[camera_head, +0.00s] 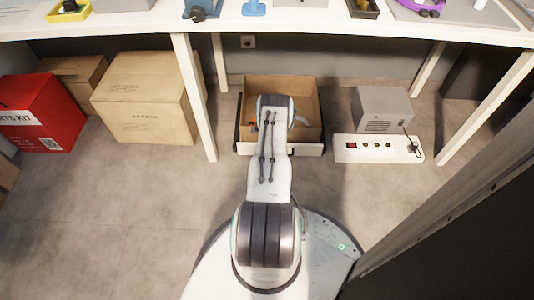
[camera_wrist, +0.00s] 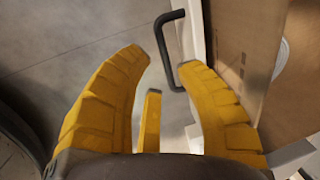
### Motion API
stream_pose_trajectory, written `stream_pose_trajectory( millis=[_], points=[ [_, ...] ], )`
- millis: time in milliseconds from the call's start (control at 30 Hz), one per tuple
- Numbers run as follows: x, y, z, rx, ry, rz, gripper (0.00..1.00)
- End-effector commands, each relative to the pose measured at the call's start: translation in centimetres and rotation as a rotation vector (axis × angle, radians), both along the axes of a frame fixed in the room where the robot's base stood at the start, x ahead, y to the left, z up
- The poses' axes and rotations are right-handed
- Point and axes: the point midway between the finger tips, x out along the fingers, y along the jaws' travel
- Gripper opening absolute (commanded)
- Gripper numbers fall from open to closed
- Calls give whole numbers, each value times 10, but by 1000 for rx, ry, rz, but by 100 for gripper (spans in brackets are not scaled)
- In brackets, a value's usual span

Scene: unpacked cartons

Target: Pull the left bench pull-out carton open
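The pull-out carton (camera_head: 312,100) is an open-topped brown box under the bench, in a frame with a white front (camera_head: 312,149). In the wrist view the carton's cardboard side (camera_wrist: 235,45) and the white front panel (camera_wrist: 194,35) show at the right. A black bar handle (camera_wrist: 163,48) stands out from that panel. My gripper (camera_wrist: 165,62) has yellow fingers spread apart, with the handle's bar between their tips in the picture. The right fingertip overlaps the handle's lower end; I cannot tell whether they touch.
The bench top (camera_head: 300,30) spans above, with a white leg (camera_head: 195,100) left of the carton. A large tan carton (camera_head: 145,100) and a red box (camera_head: 40,112) stand further left. A grey box (camera_head: 383,108) and a white socket strip (camera_head: 378,149) are at right. The front-left floor is clear.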

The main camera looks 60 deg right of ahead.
Motion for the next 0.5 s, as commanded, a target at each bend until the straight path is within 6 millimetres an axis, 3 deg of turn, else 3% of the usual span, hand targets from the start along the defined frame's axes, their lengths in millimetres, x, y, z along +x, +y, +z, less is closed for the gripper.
stream_pose_trajectory(
  millis=[500],
  points=[
    [3,-6,-46,0,-1,-4,31]
  ],
)
